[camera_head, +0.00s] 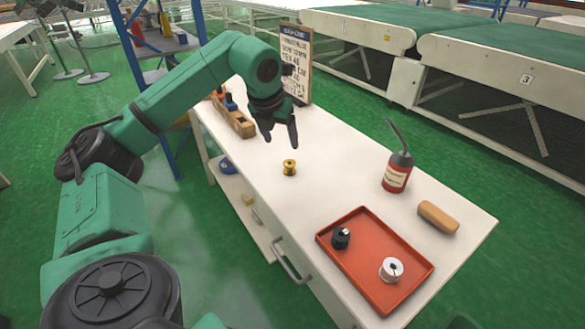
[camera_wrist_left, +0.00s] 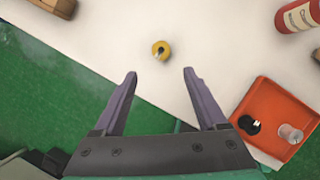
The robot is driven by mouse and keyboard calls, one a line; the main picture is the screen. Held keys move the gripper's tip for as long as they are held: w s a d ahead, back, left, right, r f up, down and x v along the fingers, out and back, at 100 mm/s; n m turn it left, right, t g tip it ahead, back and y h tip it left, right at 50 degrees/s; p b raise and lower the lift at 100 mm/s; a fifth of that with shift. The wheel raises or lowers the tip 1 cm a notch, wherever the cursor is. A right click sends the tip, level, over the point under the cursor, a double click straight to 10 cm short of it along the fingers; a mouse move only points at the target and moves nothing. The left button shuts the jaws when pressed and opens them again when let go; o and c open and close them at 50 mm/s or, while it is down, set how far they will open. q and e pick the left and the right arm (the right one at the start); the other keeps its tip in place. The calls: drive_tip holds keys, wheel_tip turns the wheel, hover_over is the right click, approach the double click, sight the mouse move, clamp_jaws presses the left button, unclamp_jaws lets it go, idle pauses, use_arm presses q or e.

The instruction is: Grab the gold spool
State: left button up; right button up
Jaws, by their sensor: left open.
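The gold spool (camera_head: 290,167) stands upright on the white table (camera_head: 245,165), near its left edge and left of the red tray. In the left wrist view the gold spool (camera_wrist_left: 160,49) lies beyond the fingertips, about midway between them. My left gripper (camera_head: 281,138) is open and empty, its fingers pointing down above the table, just behind the spool in the head view. The open fingers also show in the left wrist view (camera_wrist_left: 160,73), apart from the spool. My right gripper is not in view.
A red tray (camera_head: 327,239) holds a black spool (camera_head: 340,238) and a white spool (camera_head: 391,270).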

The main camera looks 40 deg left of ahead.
sight(288, 165)
use_arm(q)
drive_tip(key=x, duration=1.2)
drive_tip(key=shift+d+f, duration=0.1)
drive_tip(key=shift+s, duration=0.1)
clamp_jaws()
